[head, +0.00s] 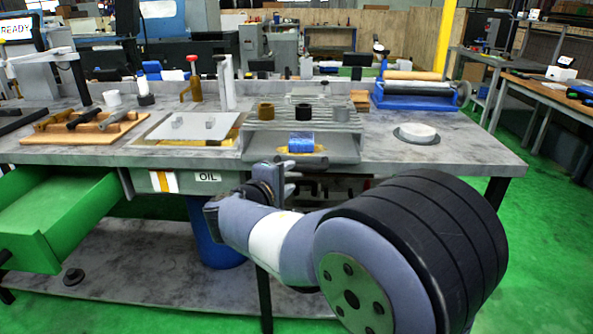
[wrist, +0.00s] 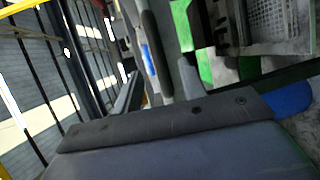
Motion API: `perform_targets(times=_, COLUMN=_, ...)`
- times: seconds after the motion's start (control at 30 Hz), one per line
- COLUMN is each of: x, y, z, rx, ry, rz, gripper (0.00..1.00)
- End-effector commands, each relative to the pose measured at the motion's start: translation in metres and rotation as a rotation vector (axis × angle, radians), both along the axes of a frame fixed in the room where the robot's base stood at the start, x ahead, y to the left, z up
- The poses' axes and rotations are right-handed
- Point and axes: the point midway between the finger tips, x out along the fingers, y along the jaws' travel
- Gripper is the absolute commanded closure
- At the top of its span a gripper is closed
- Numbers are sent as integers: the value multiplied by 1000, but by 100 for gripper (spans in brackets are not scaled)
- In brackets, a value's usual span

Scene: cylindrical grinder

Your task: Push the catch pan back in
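A grey-green box front with an OIL label and an orange and white stripe (head: 180,182) sits under the bench's front edge in the head view. It looks like the catch pan, but I cannot be sure. How far it stands out is hard to tell. My gripper (head: 284,179) is to the right of the label, in front of the bench edge, its fingers pointing up and away. In the wrist view my gripper (wrist: 158,88) shows two fingers apart with nothing held between them. My forearm hides part of the bench underside.
A green drawer (head: 60,215) stands pulled out at the left. The grey bench (head: 455,150) holds a grinder fixture (head: 300,140) and several tools. Green floor is open at the right.

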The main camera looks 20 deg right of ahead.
Motion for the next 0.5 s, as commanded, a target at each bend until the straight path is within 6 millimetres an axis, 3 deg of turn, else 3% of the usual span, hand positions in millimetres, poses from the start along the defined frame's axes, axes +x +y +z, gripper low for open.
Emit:
perform_targets(times=0.2, x=-13, y=12, z=3, rx=-1, ry=1, rz=1, gripper=60)
perform_targets(times=0.5, x=-14, y=12, z=3, rx=-1, ry=1, rz=-1, gripper=63)
